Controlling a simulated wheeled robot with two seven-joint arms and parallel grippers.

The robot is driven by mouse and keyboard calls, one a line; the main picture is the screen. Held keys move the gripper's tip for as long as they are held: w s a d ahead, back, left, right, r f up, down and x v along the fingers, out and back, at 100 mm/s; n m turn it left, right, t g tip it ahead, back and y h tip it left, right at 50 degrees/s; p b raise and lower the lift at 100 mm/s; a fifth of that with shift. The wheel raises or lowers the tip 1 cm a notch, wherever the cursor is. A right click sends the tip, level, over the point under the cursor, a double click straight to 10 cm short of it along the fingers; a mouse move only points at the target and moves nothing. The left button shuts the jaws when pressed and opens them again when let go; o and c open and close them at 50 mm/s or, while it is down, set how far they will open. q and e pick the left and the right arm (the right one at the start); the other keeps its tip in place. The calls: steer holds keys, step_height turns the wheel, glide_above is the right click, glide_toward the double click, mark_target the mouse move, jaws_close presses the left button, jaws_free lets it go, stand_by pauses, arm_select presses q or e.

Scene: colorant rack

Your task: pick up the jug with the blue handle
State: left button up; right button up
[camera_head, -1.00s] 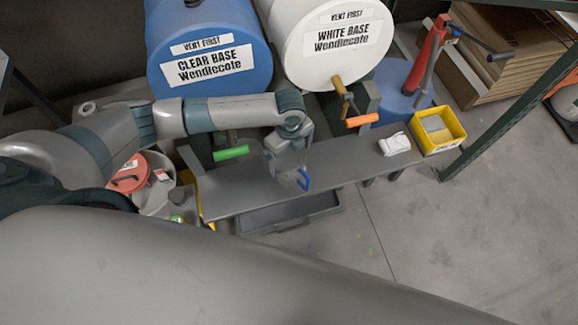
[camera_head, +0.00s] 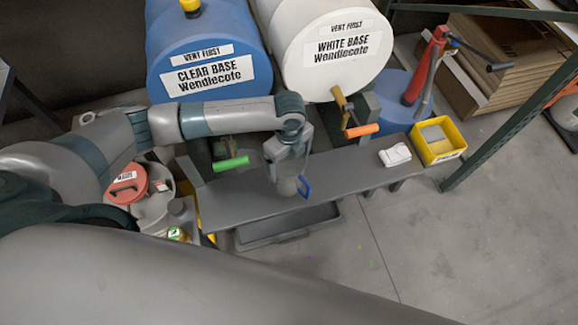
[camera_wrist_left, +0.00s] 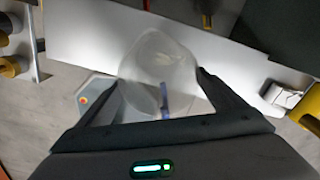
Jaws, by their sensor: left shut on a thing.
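The jug with the blue handle (camera_head: 304,187) is on or just above the grey bench (camera_head: 345,164), below my left gripper (camera_head: 289,176). In the left wrist view the jug (camera_wrist_left: 158,62) is translucent and sits between the two dark fingers of my left gripper (camera_wrist_left: 160,88), with its blue handle toward the wrist. The left gripper is shut on the jug. Whether the jug's base touches the bench is hard to tell. My right gripper is not in view.
A blue drum (camera_head: 200,50) and a white drum (camera_head: 335,50) lie behind the bench, with green (camera_head: 231,163) and orange (camera_head: 362,130) tap handles near the jug. A white cloth (camera_head: 395,155) and a yellow bin (camera_head: 438,140) are at right. A grey tray (camera_head: 285,223) lies below.

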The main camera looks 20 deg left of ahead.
arm_select(q)
steer(key=s+d+r+b, duration=0.2)
steer(key=s+d+r, duration=0.1)
steer(key=s+r, duration=0.5)
steer(key=s, duration=0.3)
steer(key=shift+d+r, duration=0.15)
steer(key=shift+d, duration=0.2)
steer(key=shift+s, duration=0.1)
